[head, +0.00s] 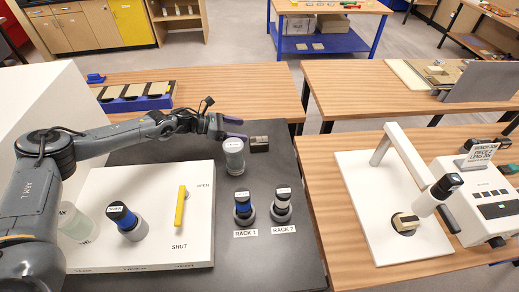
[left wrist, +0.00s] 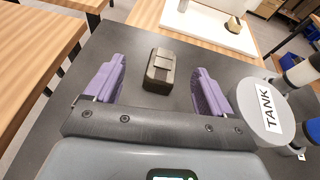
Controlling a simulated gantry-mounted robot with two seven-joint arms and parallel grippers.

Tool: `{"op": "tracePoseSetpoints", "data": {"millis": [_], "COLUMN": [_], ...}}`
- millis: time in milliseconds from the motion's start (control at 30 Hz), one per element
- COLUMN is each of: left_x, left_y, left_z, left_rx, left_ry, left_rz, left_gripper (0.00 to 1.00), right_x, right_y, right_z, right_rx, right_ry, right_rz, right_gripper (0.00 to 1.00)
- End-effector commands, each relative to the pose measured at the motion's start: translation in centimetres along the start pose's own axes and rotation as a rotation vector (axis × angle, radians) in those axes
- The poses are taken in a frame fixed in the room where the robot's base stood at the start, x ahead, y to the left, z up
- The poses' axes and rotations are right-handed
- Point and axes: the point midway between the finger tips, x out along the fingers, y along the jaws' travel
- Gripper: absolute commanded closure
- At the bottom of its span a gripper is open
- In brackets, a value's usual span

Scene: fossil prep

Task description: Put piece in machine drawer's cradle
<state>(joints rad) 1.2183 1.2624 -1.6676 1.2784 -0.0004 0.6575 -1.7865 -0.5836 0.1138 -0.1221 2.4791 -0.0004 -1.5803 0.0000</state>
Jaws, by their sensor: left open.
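A small dark grey-brown block (head: 259,144) with a raised strip on top lies on the dark mat (head: 285,210), just right of the tank. My left gripper (head: 238,129) has purple fingers and is open and empty beside the block. In the left wrist view the block (left wrist: 160,72) shows between the two spread fingers, apart from both. A white machine (head: 482,195) with dark buttons stands at the right. I cannot make out its drawer or cradle. A tan piece (head: 405,219) sits on a dark round base on the white board (head: 365,190). My right gripper is not in view.
The grey cylinder labelled TANK (head: 234,155) stands close to the left gripper. Two bottles (head: 243,205) (head: 282,203) stand at the rack labels. A white panel (head: 160,190) carries a yellow handle (head: 180,205) and a dark-capped bottle (head: 125,220). The mat's lower right is clear.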

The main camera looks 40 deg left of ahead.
Motion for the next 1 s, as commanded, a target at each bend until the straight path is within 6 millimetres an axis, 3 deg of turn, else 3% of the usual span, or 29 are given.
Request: {"op": "tracePoseSetpoints", "data": {"millis": [100, 233, 500, 800, 1000], "left_x": [-2.1, -2.3, 1.1, 2.9, 5.3], "left_y": [0.0, -0.3, -0.5, -0.5, -0.6], "left_z": [-1.9, -2.8, -3.0, -3.1, -3.6], "left_rx": [0.049, 0.072, 0.076, 0.076, 0.075], "left_ry": [0.023, 0.033, 0.034, 0.034, 0.034], "left_rz": [-0.032, -0.055, -0.06, -0.057, -0.059], "left_gripper": [0.17, 0.17, 0.17, 0.17, 0.17], "right_x": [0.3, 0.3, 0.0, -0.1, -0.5], "right_y": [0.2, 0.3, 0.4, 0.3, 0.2], "right_z": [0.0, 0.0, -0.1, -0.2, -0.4], "right_rx": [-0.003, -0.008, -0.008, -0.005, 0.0], "right_ry": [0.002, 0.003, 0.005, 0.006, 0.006], "right_rz": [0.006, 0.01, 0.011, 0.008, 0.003], "right_gripper": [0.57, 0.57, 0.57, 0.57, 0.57]}}
